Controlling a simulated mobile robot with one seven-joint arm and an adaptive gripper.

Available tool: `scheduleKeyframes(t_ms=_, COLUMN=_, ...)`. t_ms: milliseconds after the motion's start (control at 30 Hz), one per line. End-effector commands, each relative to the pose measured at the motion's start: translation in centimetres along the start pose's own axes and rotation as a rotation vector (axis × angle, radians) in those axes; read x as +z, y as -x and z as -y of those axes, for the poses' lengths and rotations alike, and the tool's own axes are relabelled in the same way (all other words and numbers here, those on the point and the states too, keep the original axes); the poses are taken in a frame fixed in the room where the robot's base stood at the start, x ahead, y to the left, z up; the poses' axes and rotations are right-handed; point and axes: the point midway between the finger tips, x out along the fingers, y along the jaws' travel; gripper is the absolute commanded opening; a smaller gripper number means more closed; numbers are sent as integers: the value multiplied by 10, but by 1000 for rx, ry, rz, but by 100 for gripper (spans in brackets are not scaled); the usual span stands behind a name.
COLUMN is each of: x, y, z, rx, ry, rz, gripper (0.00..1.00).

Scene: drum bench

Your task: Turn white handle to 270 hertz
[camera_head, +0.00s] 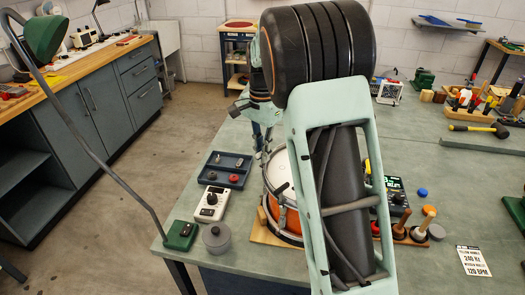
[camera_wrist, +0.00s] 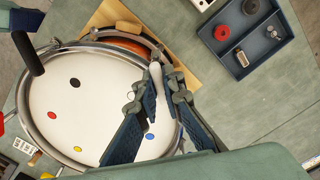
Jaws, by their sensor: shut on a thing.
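The drum (camera_head: 282,175) stands on a wooden base at the bench's near side, partly hidden by my arm. In the wrist view its white drumhead (camera_wrist: 60,115) fills the left side and has several coloured dots near its rim. The white handle (camera_wrist: 155,74) sits at the rim, at the upper right of the drum. My gripper (camera_wrist: 158,88) is shut on the white handle, with a dark finger on either side. A black handle (camera_wrist: 28,53) stands at the rim's upper left. A dark display box (camera_head: 397,192) is partly behind my arm; its reading is not legible.
A dark tray (camera_head: 225,170) holds a red knob and small parts. A white dial box (camera_head: 211,203), a grey round container (camera_head: 216,238) and a green lamp base (camera_head: 181,235) stand left of the drum. Mallets (camera_head: 424,225) and a printed card (camera_head: 473,261) are at the right.

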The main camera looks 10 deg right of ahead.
Motion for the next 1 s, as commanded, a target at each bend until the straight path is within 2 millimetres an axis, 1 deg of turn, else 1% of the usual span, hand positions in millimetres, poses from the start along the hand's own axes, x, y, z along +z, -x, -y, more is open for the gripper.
scheduleKeyframes(t_ms=233, x=0, y=1, z=0, rx=-1, ry=70, rz=-1, gripper=0)
scheduleKeyframes(t_ms=667, x=0, y=1, z=0, rx=-1, ry=81, rz=-1, gripper=0)
scheduleKeyframes(t_ms=700, x=0, y=1, z=0, rx=-1, ry=81, rz=-1, gripper=10)
scheduleKeyframes(t_ms=833, x=0, y=0, z=0, rx=-1, ry=80, rz=-1, gripper=24)
scheduleKeyframes(t_ms=867, x=0, y=0, z=0, rx=-1, ry=80, rz=-1, gripper=26)
scheduleKeyframes(t_ms=1000, x=0, y=0, z=0, rx=-1, ry=80, rz=-1, gripper=26)
